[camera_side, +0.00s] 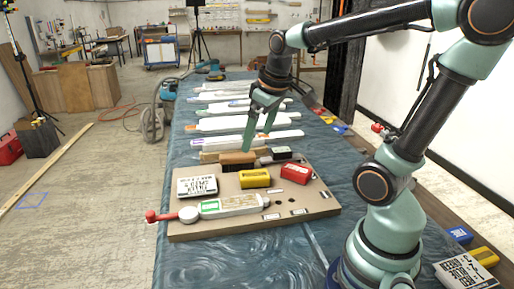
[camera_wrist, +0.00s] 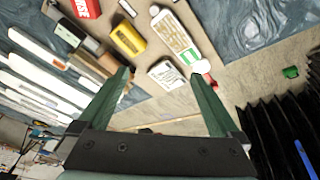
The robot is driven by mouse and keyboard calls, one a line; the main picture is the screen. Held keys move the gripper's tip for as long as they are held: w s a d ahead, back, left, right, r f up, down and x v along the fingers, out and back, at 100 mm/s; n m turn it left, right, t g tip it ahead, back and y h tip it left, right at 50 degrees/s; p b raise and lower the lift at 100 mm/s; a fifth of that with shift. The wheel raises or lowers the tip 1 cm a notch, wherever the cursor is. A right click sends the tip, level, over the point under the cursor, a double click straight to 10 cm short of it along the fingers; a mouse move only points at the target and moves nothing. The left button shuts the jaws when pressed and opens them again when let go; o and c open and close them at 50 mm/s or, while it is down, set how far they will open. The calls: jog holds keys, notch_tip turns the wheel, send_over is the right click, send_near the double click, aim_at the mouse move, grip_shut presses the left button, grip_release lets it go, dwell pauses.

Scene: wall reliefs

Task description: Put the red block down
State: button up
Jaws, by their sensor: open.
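The red block (camera_side: 296,173) rests on the tan board, at the right of the yellow block (camera_side: 255,179). In the wrist view the red block (camera_wrist: 86,8) is at the top left, cut by the frame's edge. My gripper (camera_side: 257,141) is open and empty, above the far edge of the board. In the wrist view my gripper (camera_wrist: 161,77) has its green fingers spread wide, with nothing between them, and the red block lies well beyond the left finger.
The tan board (camera_side: 320,204) also carries a white printed block (camera_side: 197,187), a brown block (camera_side: 238,159), a dark block (camera_side: 281,153) and a white-and-green device (camera_side: 230,205) with a red-ended part at its left. Several long white pieces (camera_side: 235,123) lie behind on the blue-covered table (camera_side: 240,262).

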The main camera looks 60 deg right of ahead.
jog(key=s+a+t+y, duration=0.1)
jog(key=s+a+t, duration=0.1)
jog(key=a, duration=0.6)
jog(key=shift+s+a+r, duration=0.15)
jog(key=shift+s+r, duration=0.15)
jog(key=shift+s, duration=0.3)
